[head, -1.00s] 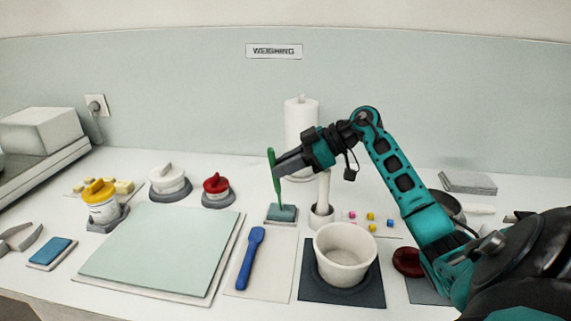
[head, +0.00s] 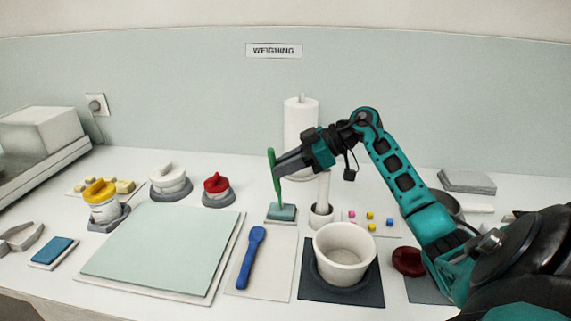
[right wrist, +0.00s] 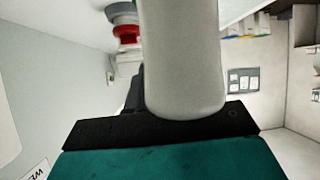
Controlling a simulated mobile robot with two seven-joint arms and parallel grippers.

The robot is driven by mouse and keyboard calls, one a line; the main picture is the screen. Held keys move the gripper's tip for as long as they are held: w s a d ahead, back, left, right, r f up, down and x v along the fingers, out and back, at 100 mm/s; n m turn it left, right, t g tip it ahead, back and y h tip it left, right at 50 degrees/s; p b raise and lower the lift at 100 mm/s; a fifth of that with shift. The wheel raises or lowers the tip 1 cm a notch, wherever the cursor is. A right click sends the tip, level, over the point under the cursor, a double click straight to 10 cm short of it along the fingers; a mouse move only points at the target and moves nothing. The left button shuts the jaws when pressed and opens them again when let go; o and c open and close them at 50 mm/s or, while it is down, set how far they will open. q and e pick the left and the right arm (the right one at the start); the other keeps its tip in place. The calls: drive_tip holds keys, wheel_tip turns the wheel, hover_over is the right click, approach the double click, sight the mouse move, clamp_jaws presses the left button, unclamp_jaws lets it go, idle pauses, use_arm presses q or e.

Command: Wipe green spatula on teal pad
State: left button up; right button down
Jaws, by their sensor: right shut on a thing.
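The green spatula (head: 274,172) is held nearly upright in my right gripper (head: 278,168), which is shut on it. Its lower end is at the teal pad (head: 282,212), which lies on a small grey base. The tip appears to touch the pad, but the exact contact is too small to tell. In the right wrist view a large pale grey shape fills the middle and the spatula cannot be made out. My left gripper is not in view.
A blue spatula (head: 250,258) lies on a white sheet in front of the pad. A white bowl (head: 345,252) stands on a dark mat to the right. A pestle (head: 323,195) stands close right of the pad. A red-lidded jar (head: 216,185) is to the left; a paper roll (head: 300,130) stands behind.

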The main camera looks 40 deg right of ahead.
drive_tip(key=shift+s+f, duration=0.1)
drive_tip(key=shift+f, duration=0.1)
idle(0.5)
drive_tip(key=shift+s+d+r, duration=0.1)
drive_tip(key=shift+s+d, duration=0.2)
drive_tip(key=shift+s, duration=0.05)
drive_tip(key=shift+w, duration=0.1)
drive_tip(key=shift+w+a+r, duration=0.1)
drive_tip(key=shift+w+a, duration=0.6)
drive_tip(key=shift+w, duration=0.15)
drive_tip(key=shift+s+d, duration=0.75)
drive_tip(key=shift+s, duration=0.2)
idle(1.5)
